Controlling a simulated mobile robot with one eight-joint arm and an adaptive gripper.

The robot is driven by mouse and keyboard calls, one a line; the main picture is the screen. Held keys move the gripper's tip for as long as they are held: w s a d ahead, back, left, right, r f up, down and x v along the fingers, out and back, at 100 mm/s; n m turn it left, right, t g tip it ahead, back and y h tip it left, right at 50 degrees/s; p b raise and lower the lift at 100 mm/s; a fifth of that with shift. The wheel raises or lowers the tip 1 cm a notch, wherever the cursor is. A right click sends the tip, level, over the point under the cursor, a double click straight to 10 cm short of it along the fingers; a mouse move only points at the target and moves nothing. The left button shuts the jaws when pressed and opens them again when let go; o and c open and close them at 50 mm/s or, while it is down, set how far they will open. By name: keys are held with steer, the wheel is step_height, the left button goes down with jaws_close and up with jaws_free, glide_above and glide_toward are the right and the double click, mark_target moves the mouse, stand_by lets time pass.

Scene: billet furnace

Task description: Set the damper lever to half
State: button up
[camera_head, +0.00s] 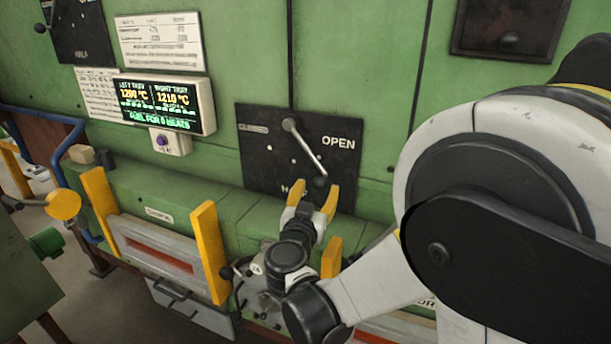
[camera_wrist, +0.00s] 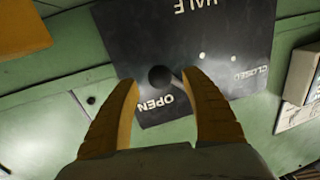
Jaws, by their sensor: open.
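The damper lever (camera_head: 305,150) is a grey metal rod with a dark round knob, on a black plate (camera_head: 258,155) on the green furnace wall. The plate reads CLOSED at left, OPEN at right and HALF at the bottom, partly hidden by my gripper in the head view. The lever slants down and right from its pivot, between OPEN and HALF. My gripper (camera_head: 315,195) has yellow fingers, open, just below the knob. In the wrist view, the knob (camera_wrist: 159,77) shows between the open fingertips (camera_wrist: 161,84); contact cannot be told.
A lit temperature display (camera_head: 158,102) and a small box with a purple button (camera_head: 169,141) are left of the plate. Yellow upright guards (camera_head: 209,252) stand by the furnace door below. Another black lever plate (camera_head: 85,35) is at upper left.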

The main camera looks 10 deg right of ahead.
steer(key=shift+x, duration=1.7)
jaws_close()
steer(key=shift+w+a+f+m+b, duration=0.2)
steer(key=shift+a+f+m+b, duration=0.25)
steer(key=shift+b, duration=0.2)
steer(key=w+a+f+m+b, duration=0.1)
steer(key=b, duration=0.1)
steer(key=w+a+f+m+b, duration=0.1)
steer(key=a+m, duration=0.1)
steer(key=w+a+f+m+h+b, duration=0.1)
steer(key=a+m+b, duration=0.1)
steer(key=shift+w+t+b, duration=0.3)
steer(key=shift+w, duration=0.1)
steer(key=shift+w+a+r+m+h+b, duration=0.15)
steer(key=shift+w+a+m+b, duration=0.25)
steer(key=shift+a+m, duration=0.25)
steer(key=shift+w+a+f+m+h+b, duration=0.15)
steer(key=shift+w+a+m+b, duration=0.1)
steer(key=shift+w+a+m, duration=0.3)
steer(key=shift+s+r, duration=0.1)
jaws_free()
